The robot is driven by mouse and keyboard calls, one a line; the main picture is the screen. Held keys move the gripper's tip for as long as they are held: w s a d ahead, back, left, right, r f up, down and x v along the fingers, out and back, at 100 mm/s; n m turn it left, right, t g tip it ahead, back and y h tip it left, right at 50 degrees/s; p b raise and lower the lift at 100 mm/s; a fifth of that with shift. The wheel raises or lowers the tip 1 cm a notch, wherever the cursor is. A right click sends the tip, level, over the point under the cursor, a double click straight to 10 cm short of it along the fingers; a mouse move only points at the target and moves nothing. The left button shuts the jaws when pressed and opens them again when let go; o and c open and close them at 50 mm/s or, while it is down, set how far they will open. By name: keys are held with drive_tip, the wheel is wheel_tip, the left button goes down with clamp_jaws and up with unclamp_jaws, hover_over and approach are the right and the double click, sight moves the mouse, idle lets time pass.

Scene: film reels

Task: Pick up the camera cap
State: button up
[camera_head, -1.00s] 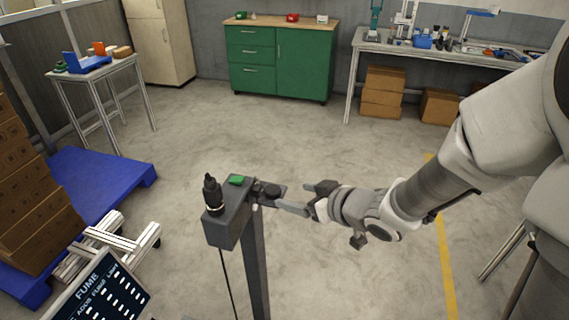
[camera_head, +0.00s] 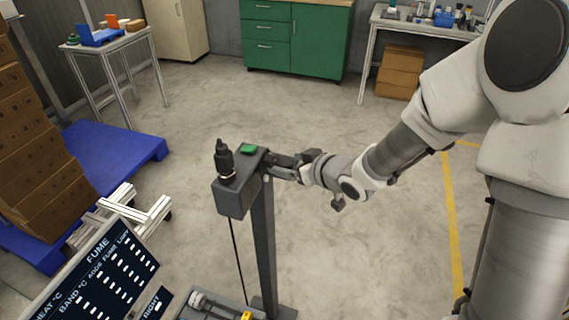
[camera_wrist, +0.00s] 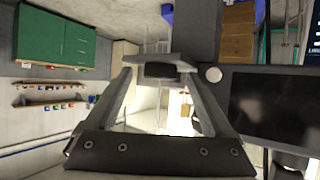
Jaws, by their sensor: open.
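A grey post-mounted box (camera_head: 236,190) stands at the middle, with a black stepped fitting and a small green pad on top. My gripper (camera_head: 283,160) reaches in from the right and is at the right side of the box. In the wrist view its two fingers (camera_wrist: 160,64) are apart, and a dark, short, round piece (camera_wrist: 160,71), which looks like the camera cap, shows between the fingertips. I cannot tell whether the fingers touch it. In the head view the gripper largely hides it.
A tilted dark screen (camera_head: 105,265) labelled FUME stands at the lower left. A blue pallet (camera_head: 115,160) with stacked cartons (camera_head: 45,180) is at the left. A green cabinet (camera_head: 318,42) and a workbench stand at the back. The floor right of the post is clear.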

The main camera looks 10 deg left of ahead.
clamp_jaws()
idle(0.3)
